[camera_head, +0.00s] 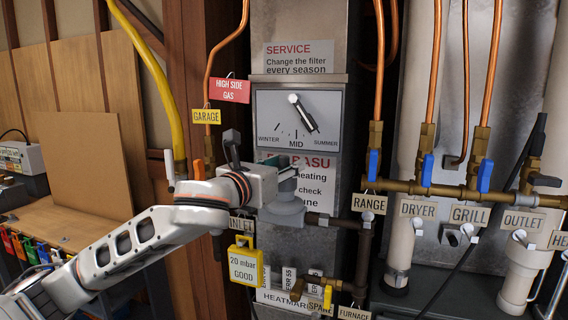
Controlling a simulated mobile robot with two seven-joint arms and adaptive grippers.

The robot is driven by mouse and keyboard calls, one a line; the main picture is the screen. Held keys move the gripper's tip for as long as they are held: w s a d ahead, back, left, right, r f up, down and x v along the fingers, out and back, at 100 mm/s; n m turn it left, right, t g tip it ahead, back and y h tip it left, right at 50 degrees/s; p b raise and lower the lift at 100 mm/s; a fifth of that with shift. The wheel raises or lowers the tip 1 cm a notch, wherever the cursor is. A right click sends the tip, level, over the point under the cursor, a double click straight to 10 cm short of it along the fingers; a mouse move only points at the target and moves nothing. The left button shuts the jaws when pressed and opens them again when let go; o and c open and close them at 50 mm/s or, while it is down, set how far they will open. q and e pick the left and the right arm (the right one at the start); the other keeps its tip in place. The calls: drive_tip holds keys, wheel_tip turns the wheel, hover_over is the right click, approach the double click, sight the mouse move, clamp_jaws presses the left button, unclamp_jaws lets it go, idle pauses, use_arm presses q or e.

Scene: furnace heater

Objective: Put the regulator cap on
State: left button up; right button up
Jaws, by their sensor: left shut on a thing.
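My left gripper (283,165) reaches in from the left at the middle of the head view. It is shut on a small grey piece, apparently the regulator cap (288,173), which is mostly hidden by the fingers. Directly below is the grey, round regulator body (285,211), joined to a pipe on its right. The cap is above the regulator's neck, in line with it as seen from here. I cannot tell whether the two touch. My right gripper is not in view.
A dial panel (297,122) is behind the gripper. Copper pipes and a brass manifold (400,187) with blue valve handles are to the right. A yellow "20 mbar GOOD" gauge tag (243,265) hangs below. A yellow hose (158,80) and wooden bench (75,215) are left.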

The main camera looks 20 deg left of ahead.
use_arm(q)
drive_tip(key=shift+f, duration=0.3)
drive_tip(key=o, duration=1.2)
drive_tip(key=shift+s, duration=0.15)
drive_tip(key=v, duration=0.7)
drive_tip(key=shift+s, duration=0.15)
